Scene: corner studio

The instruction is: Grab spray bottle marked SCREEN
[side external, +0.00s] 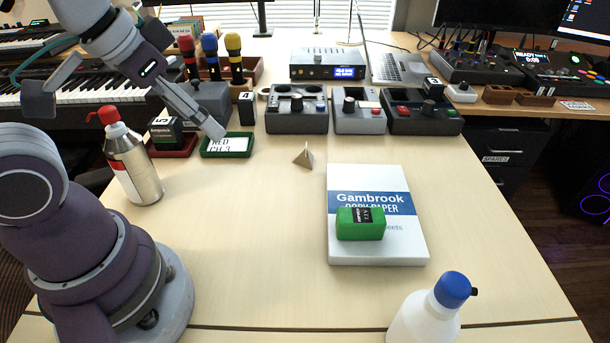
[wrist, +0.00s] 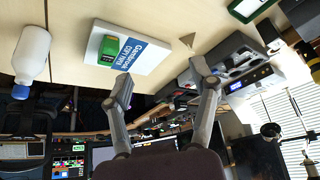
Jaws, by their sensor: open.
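A white bottle with a blue cap (side external: 428,312) stands at the near right of the table, partly cut off by the lower picture edge. It also shows at the left of the wrist view (wrist: 31,55). No SCREEN marking is readable on it. A silver can with a red top (side external: 135,172) stands at the left, beside my arm. It has a red and white band whose text I cannot read. My gripper (side external: 128,116) is open and empty at the upper left, well away from the white bottle. Its spread fingers also show in the wrist view (wrist: 160,88).
A Gambrook copy paper pack (side external: 382,250) lies mid-table with a green block (side external: 360,223) on it. A small tan pyramid (side external: 303,155) stands behind it. Device boxes (side external: 297,112) and a green-framed card (side external: 227,145) line the back. The table's left-centre is clear.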

